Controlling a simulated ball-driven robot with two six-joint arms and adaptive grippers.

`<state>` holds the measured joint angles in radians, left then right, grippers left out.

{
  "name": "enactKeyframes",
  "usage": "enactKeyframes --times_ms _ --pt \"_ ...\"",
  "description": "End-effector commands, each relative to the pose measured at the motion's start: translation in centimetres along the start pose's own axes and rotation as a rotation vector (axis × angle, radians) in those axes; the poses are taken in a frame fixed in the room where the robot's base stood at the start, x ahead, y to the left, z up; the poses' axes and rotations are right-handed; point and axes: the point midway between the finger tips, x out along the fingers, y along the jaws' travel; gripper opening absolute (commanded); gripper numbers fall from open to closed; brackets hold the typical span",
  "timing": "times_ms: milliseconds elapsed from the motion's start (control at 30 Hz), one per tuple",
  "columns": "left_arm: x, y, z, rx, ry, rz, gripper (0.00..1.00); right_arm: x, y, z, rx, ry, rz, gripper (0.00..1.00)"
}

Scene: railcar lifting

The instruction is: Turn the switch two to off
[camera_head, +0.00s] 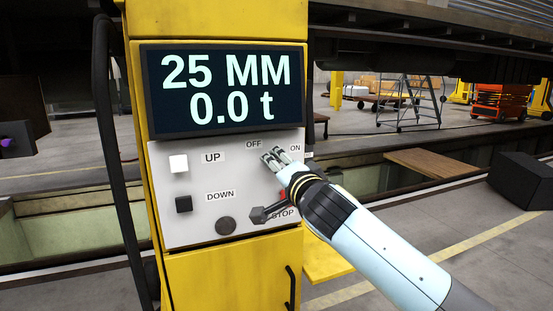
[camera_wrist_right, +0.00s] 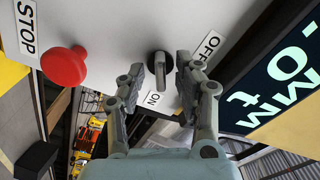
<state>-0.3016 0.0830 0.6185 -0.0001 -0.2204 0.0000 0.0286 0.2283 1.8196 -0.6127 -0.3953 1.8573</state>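The OFF/ON switch (camera_wrist_right: 161,70) is a dark rotary knob with a raised grey handle on the pale control panel (camera_head: 185,222). In the right wrist view, the OFF label (camera_wrist_right: 208,47) is right of it and the ON label (camera_wrist_right: 153,99) just below. The handle's lower end points toward the gap between fingers. My right gripper (camera_wrist_right: 160,72) is open, with one finger on each side of the handle; gaps show on both sides. In the head view my right gripper (camera_head: 278,158) covers the switch between OFF and ON. I see no left gripper.
A red STOP button (camera_wrist_right: 65,65) sits beside the switch. The display (camera_head: 228,90) above reads 25 MM and 0.0 t.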

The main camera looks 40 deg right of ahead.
Motion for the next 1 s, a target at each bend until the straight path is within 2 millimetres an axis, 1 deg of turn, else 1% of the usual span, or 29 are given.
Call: enactKeyframes --times_ms 100,333,367,600,1000 --pt "-0.20 0.01 -0.13 0.000 0.002 0.000 0.40 0.61 -0.01 -0.01 0.000 0.000 0.001 0.34" --pt "-0.16 0.14 -0.30 -0.001 0.004 0.002 0.40 0.67 0.05 0.03 0.000 0.000 0.001 0.34" --pt "-0.16 0.18 -0.30 -0.001 0.004 0.002 0.40 0.66 0.05 0.03 0.000 0.000 0.001 0.32" --pt "-0.16 0.40 -0.33 -0.002 0.005 0.005 0.40 0.65 0.04 0.03 0.000 0.000 0.001 0.01" --pt "-0.05 0.39 -0.32 -0.002 0.005 0.004 0.40 0.63 0.10 0.06 -0.020 0.000 0.001 0.00"
